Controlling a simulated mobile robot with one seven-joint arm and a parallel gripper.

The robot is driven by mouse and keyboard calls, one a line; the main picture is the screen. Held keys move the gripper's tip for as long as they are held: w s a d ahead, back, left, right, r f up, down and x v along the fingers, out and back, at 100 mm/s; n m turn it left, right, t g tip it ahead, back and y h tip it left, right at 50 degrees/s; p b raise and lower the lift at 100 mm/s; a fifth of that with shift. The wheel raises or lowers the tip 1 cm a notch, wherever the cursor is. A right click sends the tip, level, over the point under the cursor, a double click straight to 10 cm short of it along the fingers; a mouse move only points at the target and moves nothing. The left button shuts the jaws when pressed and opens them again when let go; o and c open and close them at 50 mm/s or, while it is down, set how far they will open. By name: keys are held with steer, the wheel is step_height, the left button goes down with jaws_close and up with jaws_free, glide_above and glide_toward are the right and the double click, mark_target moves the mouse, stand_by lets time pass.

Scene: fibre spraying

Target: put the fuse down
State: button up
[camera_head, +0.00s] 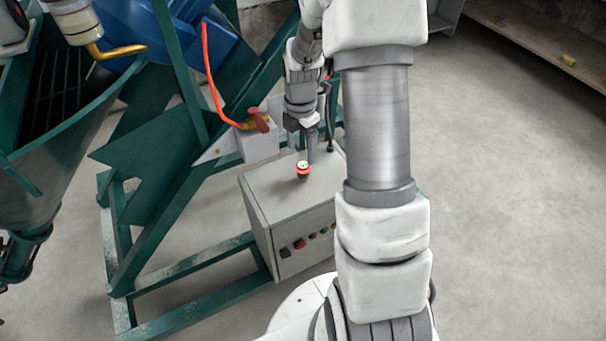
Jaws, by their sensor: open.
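The fuse (303,169), a small round piece with a white top and an orange-red band, appears to stand upright on the top of the grey control box (270,190). My gripper (308,155) points down from above, just behind and over the fuse. Its jaws are open. One finger shows clearly, close to the fuse; the other is hard to make out. I cannot tell whether a finger still touches the fuse.
The box front carries several coloured buttons (312,236). A green steel frame (150,210) with a blue motor (150,25), an orange hose (212,75) and a red-handled valve (258,120) stands to the left. Open concrete floor (500,200) lies to the right.

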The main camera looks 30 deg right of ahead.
mark_target(303, 165)
steer(key=f+b, duration=0.1)
steer(key=f, duration=0.2)
steer(key=f+b, duration=0.1)
steer(key=f, duration=0.3)
steer(key=shift+s+d+f+b, duration=0.1)
steer(key=shift+d+b, duration=0.1)
steer(key=shift+b, duration=0.15)
steer(key=shift+c, duration=0.3)
jaws_close()
